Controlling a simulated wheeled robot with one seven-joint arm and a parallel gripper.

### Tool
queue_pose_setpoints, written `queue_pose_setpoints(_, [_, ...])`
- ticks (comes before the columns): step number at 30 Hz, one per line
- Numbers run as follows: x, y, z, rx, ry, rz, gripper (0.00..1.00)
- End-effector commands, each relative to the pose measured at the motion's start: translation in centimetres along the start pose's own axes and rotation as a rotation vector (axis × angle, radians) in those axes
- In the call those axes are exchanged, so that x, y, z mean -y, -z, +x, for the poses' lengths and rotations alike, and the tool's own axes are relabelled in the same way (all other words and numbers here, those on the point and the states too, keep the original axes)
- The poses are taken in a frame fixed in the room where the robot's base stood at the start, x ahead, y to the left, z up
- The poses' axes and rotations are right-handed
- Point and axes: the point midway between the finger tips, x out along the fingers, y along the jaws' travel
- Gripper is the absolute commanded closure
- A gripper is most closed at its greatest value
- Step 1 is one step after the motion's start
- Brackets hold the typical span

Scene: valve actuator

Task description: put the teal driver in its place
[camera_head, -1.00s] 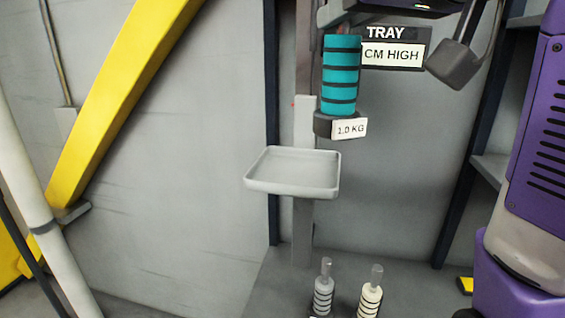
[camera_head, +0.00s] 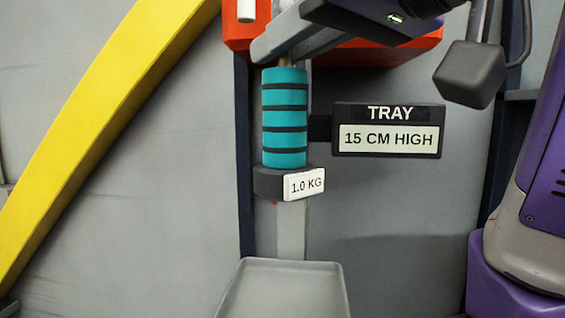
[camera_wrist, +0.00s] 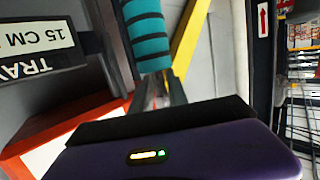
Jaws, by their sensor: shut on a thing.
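The teal driver (camera_head: 284,118) is a banded teal cylinder with a dark round base marked 1.0 KG. It hangs upright in the head view, above the grey tray (camera_head: 283,290), with a clear gap between them. My gripper (camera_head: 287,52) is shut on the thin stem at the driver's top. The wrist view also shows the driver (camera_wrist: 148,35) beyond the fingers. The tray is cut off by the bottom edge of the head view, so its front part is hidden.
A sign (camera_head: 388,130) reading TRAY 15 CM HIGH stands just right of the driver. An orange-red block (camera_head: 400,50) is behind my gripper at the top. A yellow beam (camera_head: 90,140) slants along the left. The wall between beam and driver is clear.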

Motion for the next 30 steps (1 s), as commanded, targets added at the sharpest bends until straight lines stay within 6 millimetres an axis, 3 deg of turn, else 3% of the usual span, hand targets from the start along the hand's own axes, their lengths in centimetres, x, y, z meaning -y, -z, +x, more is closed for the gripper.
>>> queue_pose_setpoints(15, [0.0,-8.8,1.7,-0.005,-0.001,0.001,1.0])
queue_pose_setpoints(30, [0.0,-12.6,2.6,-0.006,-0.001,0.002,1.0])
